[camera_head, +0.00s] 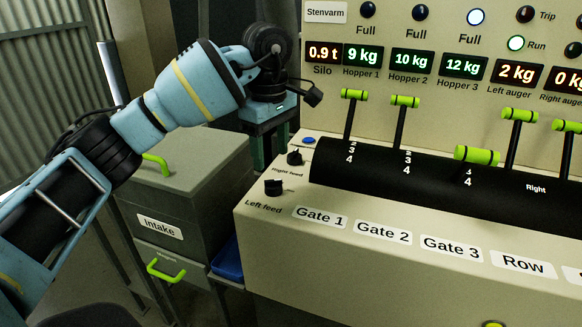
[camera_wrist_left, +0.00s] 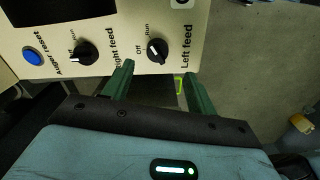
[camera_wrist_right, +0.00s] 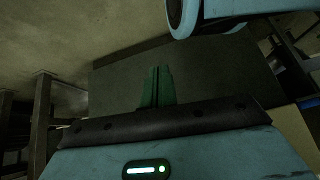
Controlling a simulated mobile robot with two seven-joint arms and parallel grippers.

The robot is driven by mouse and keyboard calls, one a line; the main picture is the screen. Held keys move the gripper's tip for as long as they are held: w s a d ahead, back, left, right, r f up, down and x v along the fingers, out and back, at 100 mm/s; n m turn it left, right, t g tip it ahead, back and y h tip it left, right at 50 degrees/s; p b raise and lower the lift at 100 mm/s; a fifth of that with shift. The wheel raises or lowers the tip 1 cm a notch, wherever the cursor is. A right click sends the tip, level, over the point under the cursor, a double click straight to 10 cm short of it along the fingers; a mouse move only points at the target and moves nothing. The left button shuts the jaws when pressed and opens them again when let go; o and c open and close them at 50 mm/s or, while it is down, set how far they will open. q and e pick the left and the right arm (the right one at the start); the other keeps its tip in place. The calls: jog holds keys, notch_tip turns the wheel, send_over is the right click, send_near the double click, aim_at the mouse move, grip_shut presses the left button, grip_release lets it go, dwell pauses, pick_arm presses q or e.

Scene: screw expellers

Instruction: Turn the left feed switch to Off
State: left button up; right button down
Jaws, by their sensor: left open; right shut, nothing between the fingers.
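The left feed switch (camera_head: 274,187) is a black rotary knob at the left end of the cream control panel, beside its "Left feed" label. It also shows in the left wrist view (camera_wrist_left: 158,51), with Off and Run marks around it; its pointer looks turned toward the Run side, though it is small. My left gripper (camera_wrist_left: 159,72) is open and empty, its two green fingers apart, one on each side of the knob's line and short of it. My right gripper (camera_wrist_right: 158,70) is shut and empty, away from the panel.
The right feed knob (camera_head: 295,157) and the blue auger reset button (camera_wrist_left: 33,56) sit close by. Green-handled gate levers (camera_head: 404,101) stand to the right. A grey intake cabinet (camera_head: 185,185) is left of the panel. A dark flat surface lies before my right gripper.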

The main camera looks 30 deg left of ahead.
aim_at(273, 186)
pick_arm(q)
jog(key=shift+w+a, duration=0.1)
jog(key=shift+w, duration=0.35)
jog(key=shift+s, duration=0.3)
jog(key=shift+s+f, duration=0.1)
jog(key=shift+f, duration=0.3)
notch_tip(273, 186, down, 7)
jog(key=shift+r+b, duration=0.15)
jog(key=shift+b, duration=0.5)
pick_arm(e)
jog(key=shift+f, duration=0.7)
pick_arm(q)
jog(key=c, duration=1)
pick_arm(e)
jog(key=shift+s, duration=0.2)
